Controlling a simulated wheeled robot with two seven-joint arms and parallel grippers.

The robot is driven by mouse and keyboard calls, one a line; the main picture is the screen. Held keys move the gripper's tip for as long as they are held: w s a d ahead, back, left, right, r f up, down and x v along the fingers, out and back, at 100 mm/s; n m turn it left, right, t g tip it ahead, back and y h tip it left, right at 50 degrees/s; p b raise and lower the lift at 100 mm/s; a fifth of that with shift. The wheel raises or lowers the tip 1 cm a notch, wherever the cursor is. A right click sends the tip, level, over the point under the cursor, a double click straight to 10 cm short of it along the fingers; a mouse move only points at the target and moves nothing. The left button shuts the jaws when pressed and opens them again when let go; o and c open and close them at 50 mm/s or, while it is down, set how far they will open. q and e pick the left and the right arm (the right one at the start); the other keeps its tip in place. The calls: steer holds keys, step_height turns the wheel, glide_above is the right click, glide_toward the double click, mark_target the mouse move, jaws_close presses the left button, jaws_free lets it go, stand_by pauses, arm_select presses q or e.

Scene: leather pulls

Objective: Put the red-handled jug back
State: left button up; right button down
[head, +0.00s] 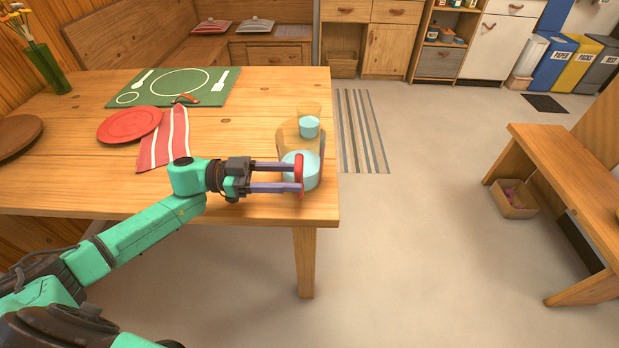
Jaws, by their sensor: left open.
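The red-handled jug (287,142) is clear and holds light blue liquid. It stands upright on the wooden table (240,208), near the right front corner. Its red handle (299,166) faces the front. My left gripper (294,177) comes in from the left with its two purple fingers apart. The fingertips reach the handle, one higher and one lower in the picture. I cannot tell whether they touch it. My right gripper is not in view.
A glass of blue liquid (309,126) stands just behind the jug. A striped napkin (163,140), red plate (129,126) and green placemat (180,87) lie farther left. The table's right edge is close to the jug. A wooden bench (560,150) stands at the right across open floor.

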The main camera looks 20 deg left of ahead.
arm_select(q)
steer(key=v, duration=0.7)
steer(key=shift+a, duration=0.1)
